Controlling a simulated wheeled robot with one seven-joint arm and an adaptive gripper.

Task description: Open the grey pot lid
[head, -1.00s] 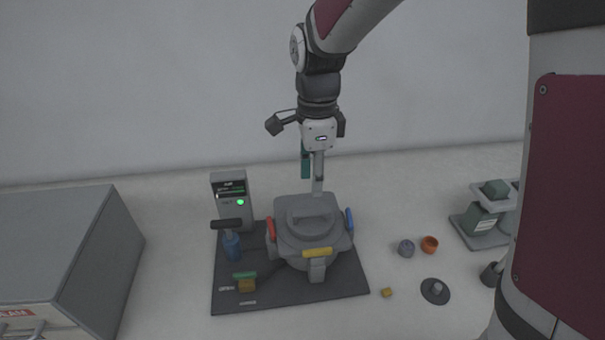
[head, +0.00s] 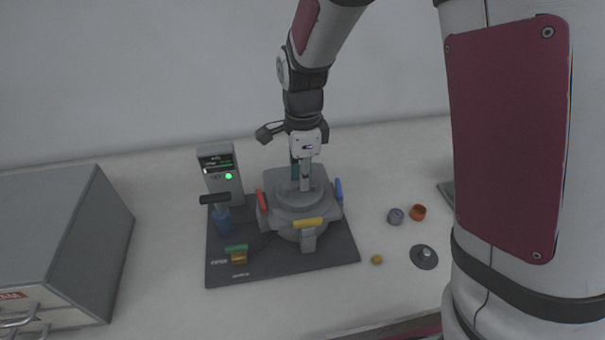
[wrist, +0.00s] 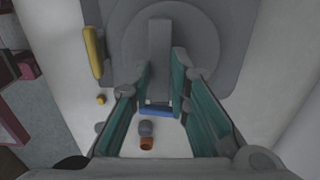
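The grey pot (head: 298,227) stands on a dark base plate (head: 235,270) with its round grey lid (head: 318,196) on top. In the wrist view the lid (wrist: 195,45) fills the upper middle, with a straight grey bar handle (wrist: 159,40) across it. My gripper (head: 301,186) points down over the lid in the head view and hides part of the handle. In the wrist view its teal fingers (wrist: 162,84) are apart, one on each side of the near handle end as seen there. I cannot tell whether they touch it.
Red (head: 262,200), blue (head: 339,190) and yellow (head: 294,223) clamps surround the pot. Small cups (head: 418,212) lie right; a grey cabinet (head: 60,235) stands far left.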

